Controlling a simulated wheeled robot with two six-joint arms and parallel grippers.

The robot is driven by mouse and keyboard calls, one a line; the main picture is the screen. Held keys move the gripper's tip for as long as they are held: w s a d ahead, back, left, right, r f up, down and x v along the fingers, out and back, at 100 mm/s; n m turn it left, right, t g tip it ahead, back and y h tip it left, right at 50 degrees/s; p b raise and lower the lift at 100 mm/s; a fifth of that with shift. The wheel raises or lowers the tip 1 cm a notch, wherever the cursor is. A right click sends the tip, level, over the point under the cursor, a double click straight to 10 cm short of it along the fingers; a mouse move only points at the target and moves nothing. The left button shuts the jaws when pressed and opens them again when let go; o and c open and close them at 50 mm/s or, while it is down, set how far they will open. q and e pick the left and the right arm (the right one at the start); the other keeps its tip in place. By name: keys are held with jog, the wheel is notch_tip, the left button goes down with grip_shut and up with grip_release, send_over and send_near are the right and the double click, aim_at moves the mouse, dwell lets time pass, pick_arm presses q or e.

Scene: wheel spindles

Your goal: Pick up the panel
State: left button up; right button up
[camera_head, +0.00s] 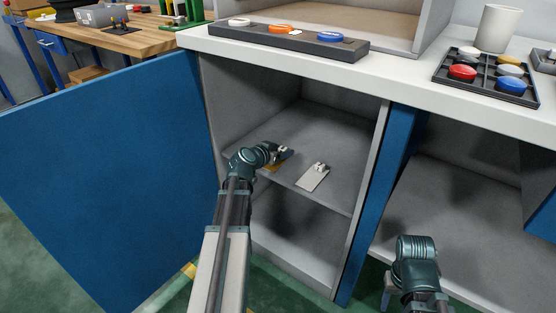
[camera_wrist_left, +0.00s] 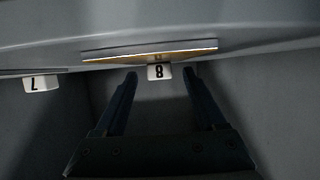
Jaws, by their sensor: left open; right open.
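Two small flat panels lie on the middle shelf inside the open cabinet. One panel has a yellow plate (camera_head: 273,167); it also shows edge-on in the left wrist view (camera_wrist_left: 150,55), with a white block (camera_wrist_left: 159,72) marked 8. The other panel has a pale grey plate (camera_head: 312,180) with a white block on it. A block marked 7 (camera_wrist_left: 40,83) shows at the left in the left wrist view. My left gripper (camera_head: 281,153) is open at the yellow panel, with block 8 between or just beyond its fingertips; contact cannot be told. My right gripper (camera_head: 388,293) is low at the right, outside the cabinet, partly hidden.
The blue cabinet door (camera_head: 110,175) stands open at the left. A blue upright (camera_head: 385,190) borders the cabinet at the right. The counter above holds a dark tray (camera_head: 350,52) of discs, a black compartment tray (camera_head: 441,76) and a white cup (camera_head: 497,28).

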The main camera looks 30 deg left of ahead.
pick_arm(q)
jog(key=shift+x, duration=0.95)
jog(key=shift+s, duration=0.1)
grip_shut()
jog(key=shift+r, duration=0.1)
